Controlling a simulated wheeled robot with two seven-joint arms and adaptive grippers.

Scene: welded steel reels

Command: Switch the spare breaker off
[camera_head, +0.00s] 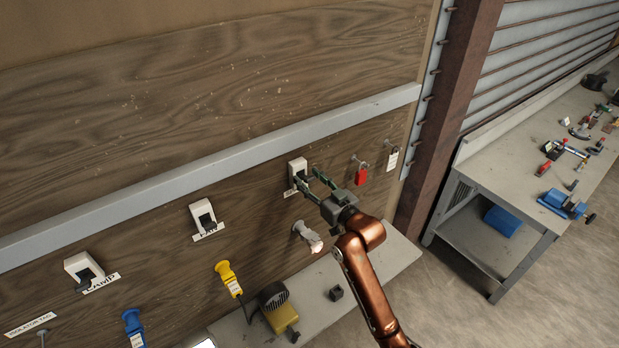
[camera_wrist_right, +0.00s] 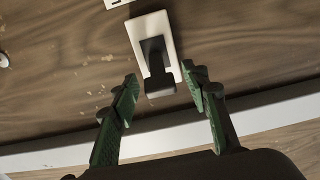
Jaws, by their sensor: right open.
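A white breaker (camera_head: 297,167) with a dark lever is on the wooden wall panel, the rightmost of three, mostly behind my right gripper (camera_head: 306,176). Its label is largely hidden, so I cannot read its name. In the right wrist view the breaker's white plate (camera_wrist_right: 166,27) and its black lever (camera_wrist_right: 157,66) show clearly, the lever extending toward the picture's bottom. My right gripper (camera_wrist_right: 159,76) is open, with its green fingers on either side of the lever's end. No contact with the lever is visible. My left gripper is out of view.
Two more breakers (camera_head: 202,212) (camera_head: 77,264) sit to the left. A grey rail (camera_head: 220,160) runs above them. A red padlock (camera_head: 361,175), grey plug (camera_head: 308,236), yellow plug (camera_head: 226,275) and blue plug (camera_head: 133,324) hang nearby. A shelf (camera_head: 385,262) lies below; a workbench (camera_head: 545,130) stands right.

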